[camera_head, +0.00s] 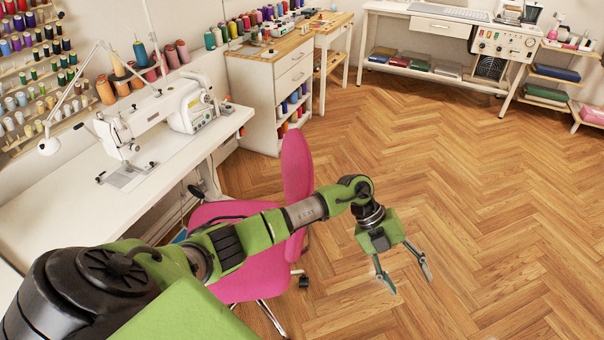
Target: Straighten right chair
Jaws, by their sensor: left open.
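A pink office chair (297,172) stands beside the white sewing table, its backrest upright and its seat partly under my left arm. Part of its seat and base is hidden by the arm. My left gripper (405,277) hangs over the bare floor to the right of the chair, its fingers spread apart, pointing down and empty. It is apart from the chair's backrest. No second chair shows, and my right gripper is not in view.
A white sewing table (45,205) with a sewing machine (160,120) stands at left. A white drawer cabinet (262,100) is behind the chair. A desk (395,10) and shelves (550,98) line the far wall. The herringbone floor (480,190) at right is clear.

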